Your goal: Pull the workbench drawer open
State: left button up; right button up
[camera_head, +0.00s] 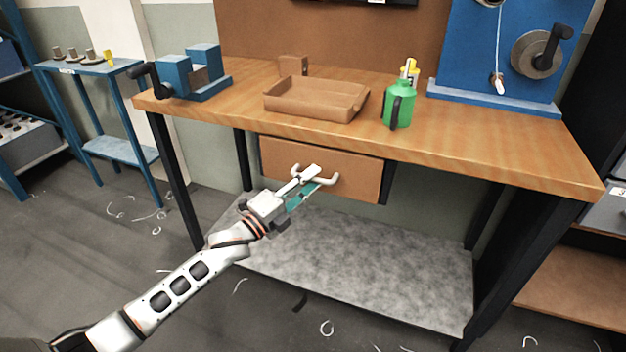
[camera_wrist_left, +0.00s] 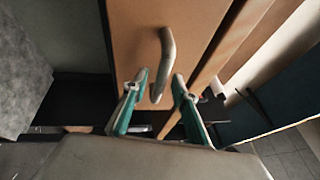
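The workbench drawer (camera_head: 357,176) has a plain brown front and hangs under the bench top, its front close beneath the bench edge. Its pale bar handle (camera_head: 328,180) is partly covered by my left gripper (camera_head: 312,182) in the head view. In the left wrist view the drawer front (camera_wrist_left: 195,28) fills the upper middle, and the curved metal handle (camera_wrist_left: 166,48) comes down between the fingertips. My left gripper (camera_wrist_left: 158,84) is open, one teal finger on each side of the handle's lower end, with gaps visible. My right gripper is not in view.
The wooden workbench (camera_head: 480,135) carries a blue vise (camera_head: 195,75), a brown tray (camera_head: 312,100), a green bottle (camera_head: 398,105) and a blue crank panel (camera_head: 500,45). A grey shelf (camera_head: 390,275) lies below the drawer. The floor in front is clear but for scraps.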

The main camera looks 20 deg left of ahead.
pick_arm(q)
jog(key=shift+w+d, duration=0.2)
jog(key=shift+w, duration=0.2)
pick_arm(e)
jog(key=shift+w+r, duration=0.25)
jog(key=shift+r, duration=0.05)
pick_arm(q)
jog(key=shift+c, duration=0.4)
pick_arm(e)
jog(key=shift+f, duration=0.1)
pick_arm(q)
grip_shut()
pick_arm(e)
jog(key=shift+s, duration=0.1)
pick_arm(q)
jog(key=shift+s, duration=0.15)
